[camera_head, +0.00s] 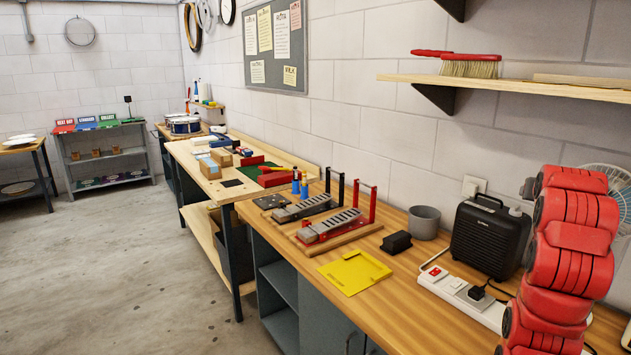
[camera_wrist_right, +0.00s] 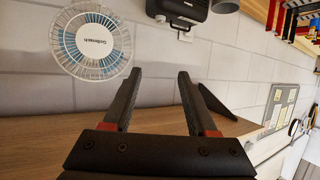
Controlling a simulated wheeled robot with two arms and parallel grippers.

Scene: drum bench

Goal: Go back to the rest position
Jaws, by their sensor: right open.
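The black fan heater (camera_head: 490,238) stands on the wooden bench at the right, near the wall, with its grille facing the room. A small grey knob-like part (camera_head: 515,211) shows at its top right corner; its setting is too small to read. My red right arm rises just right of the heater in the head view, and its gripper is not visible there. In the right wrist view, which is upside down, my right gripper (camera_wrist_right: 180,72) is open and empty. The heater shows there at the top edge (camera_wrist_right: 178,10), apart from the fingers. My left gripper is not in view.
A white power strip (camera_head: 462,296) with a black plug lies in front of the heater. A grey cup (camera_head: 424,222) and a black block (camera_head: 396,243) stand left of it. A white desk fan (camera_wrist_right: 92,42) stands beside it. A wall shelf (camera_head: 520,85) hangs above.

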